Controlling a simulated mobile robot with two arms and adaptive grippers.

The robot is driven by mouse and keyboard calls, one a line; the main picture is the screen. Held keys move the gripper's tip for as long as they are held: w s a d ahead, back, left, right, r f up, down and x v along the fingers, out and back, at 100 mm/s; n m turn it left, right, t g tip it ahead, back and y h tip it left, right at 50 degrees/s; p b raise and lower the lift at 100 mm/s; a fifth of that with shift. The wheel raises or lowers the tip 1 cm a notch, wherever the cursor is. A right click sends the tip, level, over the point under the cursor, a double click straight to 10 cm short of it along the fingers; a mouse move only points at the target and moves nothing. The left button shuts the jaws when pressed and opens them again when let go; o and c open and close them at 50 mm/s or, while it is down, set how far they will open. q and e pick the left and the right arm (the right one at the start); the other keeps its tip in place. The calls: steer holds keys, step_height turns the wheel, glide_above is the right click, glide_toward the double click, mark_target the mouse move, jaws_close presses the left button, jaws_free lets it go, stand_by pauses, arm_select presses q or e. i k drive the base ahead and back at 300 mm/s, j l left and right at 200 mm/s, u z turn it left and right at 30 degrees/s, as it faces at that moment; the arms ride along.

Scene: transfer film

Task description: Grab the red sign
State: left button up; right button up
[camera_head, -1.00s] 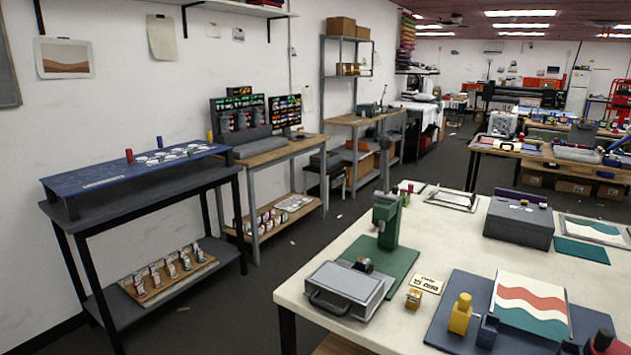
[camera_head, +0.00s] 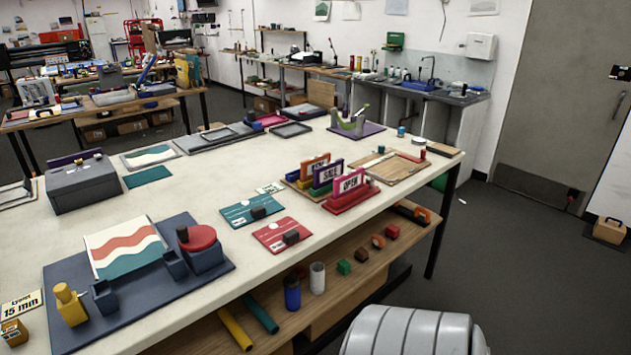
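The red sign (camera_head: 350,183) reads "OPEN" and has a pinkish-red frame with a white panel. It stands upright in a red base (camera_head: 351,200) near the table's front edge, right of the middle. Just behind it stand a purple sign (camera_head: 326,176) reading "SALE" and an orange sign (camera_head: 314,163) whose lettering is partly hidden. Neither of my grippers is in view.
The long white table (camera_head: 240,170) holds red (camera_head: 267,239) and teal (camera_head: 235,213) cards left of the signs, and a wooden tray (camera_head: 402,172) to their right. A shelf (camera_head: 335,285) with small items runs below. Open floor (camera_head: 500,245) lies at right.

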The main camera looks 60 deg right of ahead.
mark_target(283, 234)
steer(key=z, duration=1.85)
